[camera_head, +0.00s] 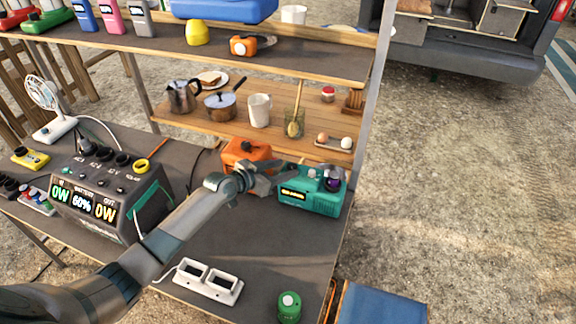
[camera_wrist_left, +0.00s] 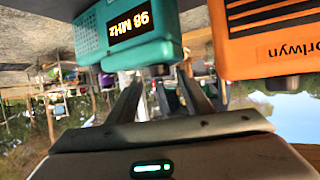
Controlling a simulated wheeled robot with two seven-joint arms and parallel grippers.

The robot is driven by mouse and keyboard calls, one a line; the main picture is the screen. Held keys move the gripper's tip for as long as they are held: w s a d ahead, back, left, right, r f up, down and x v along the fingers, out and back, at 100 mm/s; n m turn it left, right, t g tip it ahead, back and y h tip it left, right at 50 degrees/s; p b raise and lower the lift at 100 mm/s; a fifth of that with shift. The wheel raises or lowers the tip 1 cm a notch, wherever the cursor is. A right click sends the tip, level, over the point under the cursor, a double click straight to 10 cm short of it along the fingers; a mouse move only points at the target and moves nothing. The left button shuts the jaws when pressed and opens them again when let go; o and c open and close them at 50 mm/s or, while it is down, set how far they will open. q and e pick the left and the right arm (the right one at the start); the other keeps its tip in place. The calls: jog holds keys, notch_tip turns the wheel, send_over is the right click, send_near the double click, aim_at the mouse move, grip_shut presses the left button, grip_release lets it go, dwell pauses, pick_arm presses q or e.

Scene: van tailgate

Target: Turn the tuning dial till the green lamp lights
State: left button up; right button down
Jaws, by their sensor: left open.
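The teal radio (camera_head: 312,200) stands on the grey table near its right edge. A round dark purple knob (camera_head: 332,182) is on its top right; I cannot tell whether this is the tuning dial. My left gripper (camera_head: 286,176) is open, with its fingers beside the radio's upper left. In the left wrist view the radio (camera_wrist_left: 128,35) appears upside down and its display reads 98 MHz. My left gripper (camera_wrist_left: 160,95) shows there with its fingers apart and a small dark part (camera_wrist_left: 157,71) of the radio between them. I cannot make out a lit green lamp on the radio. My right gripper is out of view.
An orange box (camera_head: 246,152) stands close behind my left gripper; it also shows in the left wrist view (camera_wrist_left: 268,45). A power station (camera_head: 105,200) is at left. A white socket strip (camera_head: 205,281) and a green canister (camera_head: 289,306) are at the front. Shelves rise behind.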

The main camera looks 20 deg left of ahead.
aim_at(288, 167)
pick_arm(q)
jog(key=shift+x, duration=1.4)
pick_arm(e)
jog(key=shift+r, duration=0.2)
pick_arm(q)
jog(key=shift+c, duration=0.4)
